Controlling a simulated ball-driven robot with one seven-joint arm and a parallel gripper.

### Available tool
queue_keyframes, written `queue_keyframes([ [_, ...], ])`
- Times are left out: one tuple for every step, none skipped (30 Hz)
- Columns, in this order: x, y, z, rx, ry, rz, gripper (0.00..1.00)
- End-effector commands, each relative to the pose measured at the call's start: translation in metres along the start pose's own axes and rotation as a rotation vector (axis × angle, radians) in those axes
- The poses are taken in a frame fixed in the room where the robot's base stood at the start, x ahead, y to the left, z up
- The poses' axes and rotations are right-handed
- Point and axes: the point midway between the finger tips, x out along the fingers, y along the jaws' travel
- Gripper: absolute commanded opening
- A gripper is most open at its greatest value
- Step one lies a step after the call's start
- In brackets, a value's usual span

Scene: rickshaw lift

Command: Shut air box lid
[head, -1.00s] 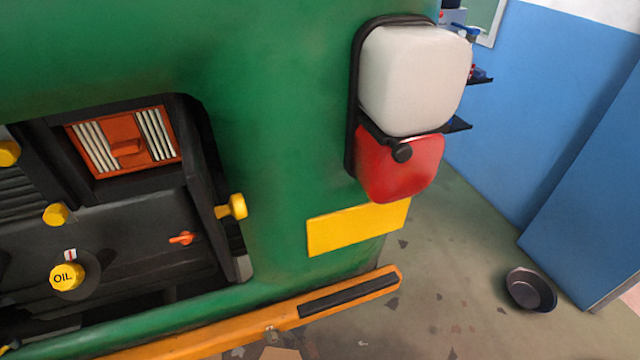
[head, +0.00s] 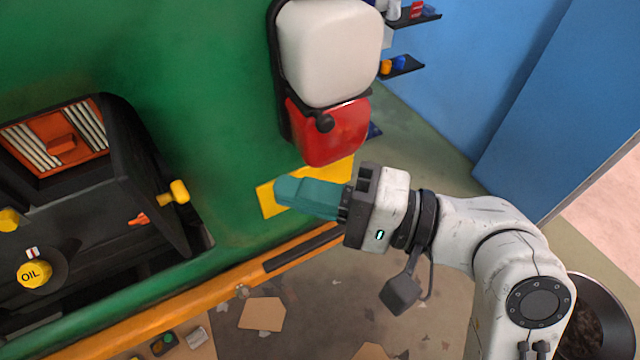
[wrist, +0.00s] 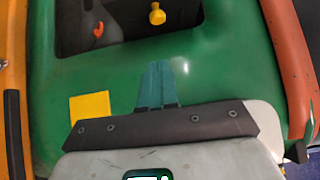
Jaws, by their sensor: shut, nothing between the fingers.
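The air box (head: 75,178) is a black housing in the green vehicle's opening, at the left of the head view. An orange filter (head: 58,140) with white pleats shows uncovered in its top. A dark panel (head: 150,170) with a yellow knob (head: 174,192) stands along the housing's right side; I take it for the open lid but cannot be sure. The knob also shows in the wrist view (wrist: 157,14). My gripper (head: 280,190) has teal fingers shut together and empty, in front of the yellow plate, right of the knob and apart from it. The fingers also show in the wrist view (wrist: 158,68).
A red and white lamp (head: 328,60) juts out above my gripper. An orange bumper (head: 200,305) runs below. A yellow OIL cap (head: 34,274) and an orange lever (head: 138,219) sit low in the opening. Open green bodywork lies between gripper and knob.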

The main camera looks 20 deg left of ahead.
Motion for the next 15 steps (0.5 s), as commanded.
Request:
queue_keyframes([
  [0.011, -0.003, 0.001, 0.002, -0.004, 0.001, 0.0],
  [0.017, -0.003, 0.001, 0.003, -0.005, 0.001, 0.0],
  [0.025, -0.003, 0.001, 0.002, -0.005, 0.001, 0.0],
  [0.031, -0.003, 0.001, 0.002, -0.004, 0.002, 0.0],
  [0.037, -0.003, 0.001, 0.002, -0.004, 0.001, 0.0],
  [0.045, -0.003, 0.001, 0.002, -0.004, 0.002, 0.0],
  [0.05, -0.003, 0.001, 0.001, -0.004, 0.002, 0.0],
  [0.055, -0.003, 0.001, 0.0, -0.003, 0.001, 0.0],
  [0.061, -0.002, 0.005, 0.001, -0.003, 0.002, 0.0],
  [0.064, -0.003, 0.009, 0.001, -0.002, 0.0, 0.0],
  [0.066, -0.003, 0.012, 0.001, -0.001, 0.0, 0.0],
  [0.07, -0.002, 0.016, 0.002, -0.002, 0.0, 0.0],
  [0.072, -0.002, 0.018, 0.002, -0.001, 0.001, 0.0],
  [0.074, -0.002, 0.02, 0.001, 0.0, 0.001, 0.0],
  [0.077, -0.001, 0.022, 0.001, 0.001, 0.001, 0.0],
])
